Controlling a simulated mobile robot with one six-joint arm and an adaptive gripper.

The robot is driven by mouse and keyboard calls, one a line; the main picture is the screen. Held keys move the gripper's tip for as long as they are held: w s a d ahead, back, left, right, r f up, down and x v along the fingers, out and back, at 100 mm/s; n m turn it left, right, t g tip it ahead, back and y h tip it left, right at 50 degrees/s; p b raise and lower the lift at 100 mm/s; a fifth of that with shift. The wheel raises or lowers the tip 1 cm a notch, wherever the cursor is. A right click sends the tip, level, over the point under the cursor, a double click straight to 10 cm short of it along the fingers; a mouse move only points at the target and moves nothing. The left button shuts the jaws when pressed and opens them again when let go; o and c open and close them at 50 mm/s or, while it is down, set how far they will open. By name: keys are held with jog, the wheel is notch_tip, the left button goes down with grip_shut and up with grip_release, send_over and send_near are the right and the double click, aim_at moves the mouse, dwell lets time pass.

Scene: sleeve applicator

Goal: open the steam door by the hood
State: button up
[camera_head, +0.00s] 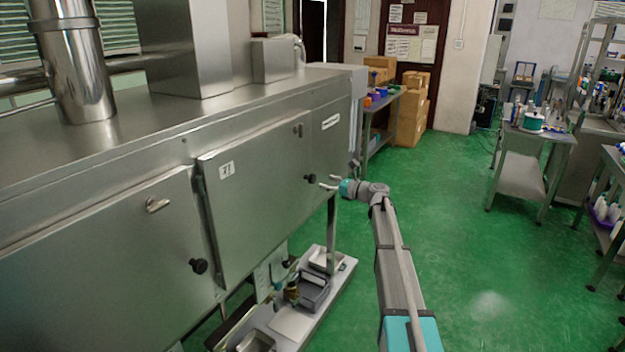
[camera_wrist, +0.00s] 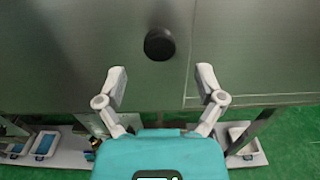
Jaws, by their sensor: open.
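The stainless steel hood machine has a flat front with doors. The door marked with a small white label (camera_head: 262,190) has a black round knob (camera_head: 310,178) near its right edge. A second door (camera_head: 110,262) to its left has its own black knob (camera_head: 198,266). My gripper (camera_head: 328,182) is just right of the labelled door's knob, pointing at it. In the wrist view my gripper (camera_wrist: 160,85) is open and empty. A black knob (camera_wrist: 159,44) shows ahead of and above the fingertips, between them in width, with no contact visible.
A low steel shelf with trays (camera_head: 312,290) sits below the machine. Cardboard boxes (camera_head: 410,108) and a side table (camera_head: 382,105) stand beyond its far end. Steel tables (camera_head: 530,150) stand at the right. The green floor (camera_head: 470,250) between is clear.

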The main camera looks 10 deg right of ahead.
aim_at(314, 178)
jog(key=shift+x, duration=3.1)
jog(key=shift+c, duration=0.2)
grip_shut()
jog(key=shift+s, duration=0.1)
